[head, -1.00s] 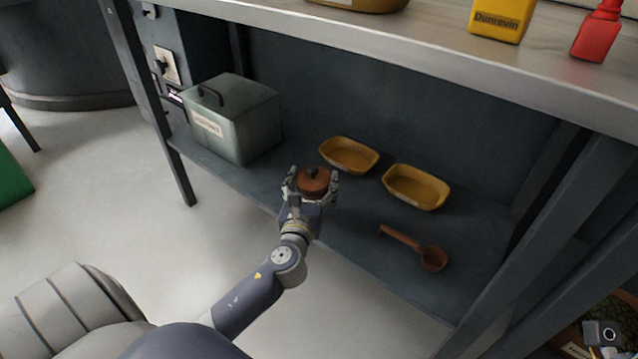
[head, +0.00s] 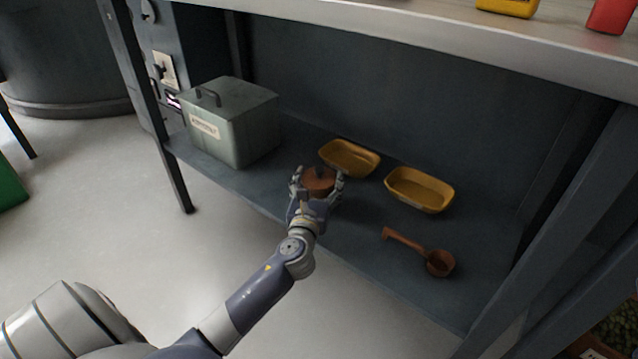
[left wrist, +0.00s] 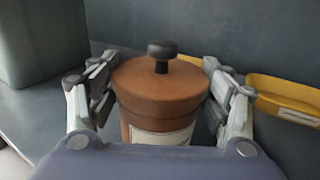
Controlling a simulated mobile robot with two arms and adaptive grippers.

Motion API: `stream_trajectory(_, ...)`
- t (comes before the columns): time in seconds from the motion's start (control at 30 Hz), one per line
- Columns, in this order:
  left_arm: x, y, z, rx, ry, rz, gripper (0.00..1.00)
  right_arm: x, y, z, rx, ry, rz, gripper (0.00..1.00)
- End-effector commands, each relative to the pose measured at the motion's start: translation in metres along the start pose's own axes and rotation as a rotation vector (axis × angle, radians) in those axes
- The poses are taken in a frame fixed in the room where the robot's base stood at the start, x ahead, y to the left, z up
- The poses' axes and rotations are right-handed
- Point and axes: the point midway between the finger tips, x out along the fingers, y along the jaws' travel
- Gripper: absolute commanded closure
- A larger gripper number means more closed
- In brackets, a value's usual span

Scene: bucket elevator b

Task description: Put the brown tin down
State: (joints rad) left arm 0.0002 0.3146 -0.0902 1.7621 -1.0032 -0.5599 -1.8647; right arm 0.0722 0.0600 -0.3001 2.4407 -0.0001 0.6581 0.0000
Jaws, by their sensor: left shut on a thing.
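The brown tin (head: 319,180) is round, with a lid and a black knob, and shows in the head view over the lower shelf (head: 360,235). In the left wrist view the brown tin (left wrist: 160,92) stands upright between the fingers, with a pale label on its front. My left gripper (head: 318,190) is shut on it, one finger on each side. The tin's base is hidden, so I cannot tell whether it touches the shelf. My right gripper is not in view.
A grey-green lidded box (head: 232,120) stands to the left on the shelf. Two yellow trays (head: 350,158) (head: 419,190) lie behind and to the right of the tin. A brown ladle (head: 438,262) lies at the front right. The worktop (head: 400,30) overhangs the shelf.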

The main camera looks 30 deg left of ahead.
Motion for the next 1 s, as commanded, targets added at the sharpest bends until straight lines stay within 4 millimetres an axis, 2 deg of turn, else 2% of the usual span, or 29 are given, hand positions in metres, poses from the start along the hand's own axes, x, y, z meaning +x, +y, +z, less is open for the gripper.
stream_trajectory(0.17,0.0,0.0,-0.004,0.0,0.0,0.0,0.54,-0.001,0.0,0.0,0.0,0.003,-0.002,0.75)
stream_trajectory(0.2,0.0,0.0,-0.003,-0.001,0.0,0.0,0.2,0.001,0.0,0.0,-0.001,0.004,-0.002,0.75)
stream_trajectory(0.27,0.0,0.0,-0.003,-0.001,0.001,0.0,0.09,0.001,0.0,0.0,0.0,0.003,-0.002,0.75)
stream_trajectory(0.73,-0.002,0.0,0.001,-0.001,0.001,0.0,0.09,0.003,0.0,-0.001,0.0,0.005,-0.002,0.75)
stream_trajectory(0.87,-0.019,-0.001,0.0,-0.001,0.004,-0.001,0.09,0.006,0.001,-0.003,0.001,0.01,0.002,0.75)
stream_trajectory(1.0,-0.049,0.0,0.001,0.0,0.005,-0.001,0.09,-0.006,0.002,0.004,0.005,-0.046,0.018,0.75)
